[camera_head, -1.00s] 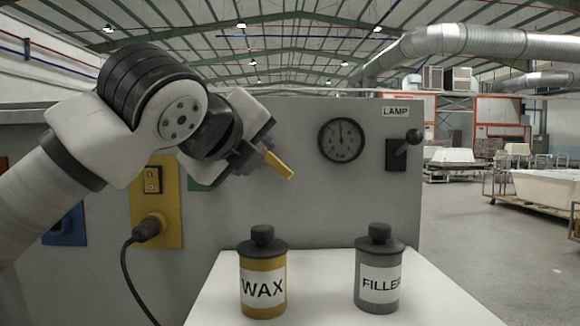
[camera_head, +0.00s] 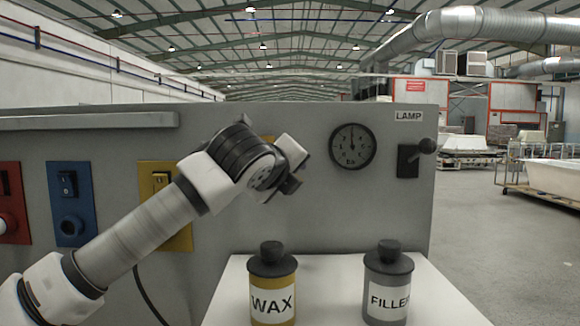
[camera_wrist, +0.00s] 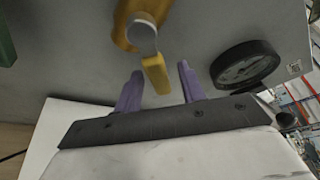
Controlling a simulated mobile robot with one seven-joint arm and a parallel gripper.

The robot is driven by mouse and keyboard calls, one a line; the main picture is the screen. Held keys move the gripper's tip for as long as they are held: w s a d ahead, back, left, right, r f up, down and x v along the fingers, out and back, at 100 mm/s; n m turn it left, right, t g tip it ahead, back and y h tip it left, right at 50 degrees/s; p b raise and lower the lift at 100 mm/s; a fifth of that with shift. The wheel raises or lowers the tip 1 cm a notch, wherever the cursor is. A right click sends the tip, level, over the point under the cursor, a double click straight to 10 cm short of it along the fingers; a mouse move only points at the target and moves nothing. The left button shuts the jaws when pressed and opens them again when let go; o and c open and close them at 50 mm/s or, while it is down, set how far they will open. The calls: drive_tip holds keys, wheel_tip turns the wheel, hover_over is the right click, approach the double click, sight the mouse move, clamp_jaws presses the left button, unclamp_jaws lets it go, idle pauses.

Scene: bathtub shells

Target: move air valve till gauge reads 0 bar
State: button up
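The air valve's yellow lever (camera_wrist: 156,76) shows in the wrist view, below its round grey hub and yellow body (camera_wrist: 130,22). In the head view my arm hides most of the valve. My gripper (camera_wrist: 159,72) is open, with one purple finger on each side of the lever's end in the picture. I cannot tell whether either finger touches it. In the head view my gripper (camera_head: 293,184) is in front of the grey panel, left of and below the gauge. The round black gauge (camera_head: 352,146) has its needle pointing about straight up; its numbers are too small to read.
A LAMP lever switch (camera_head: 411,158) is right of the gauge. WAX (camera_head: 272,285) and FILLER (camera_head: 388,285) cans stand on a white table below. Yellow (camera_head: 182,238), blue (camera_head: 72,205) and red (camera_head: 12,200) socket plates are at left. Open floor lies right.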

drive_tip(key=shift+w+d+f, duration=0.1)
drive_tip(key=shift+w+f, duration=0.05)
drive_tip(key=shift+w, duration=0.25)
drive_tip(key=shift+c, duration=0.3)
clamp_jaws()
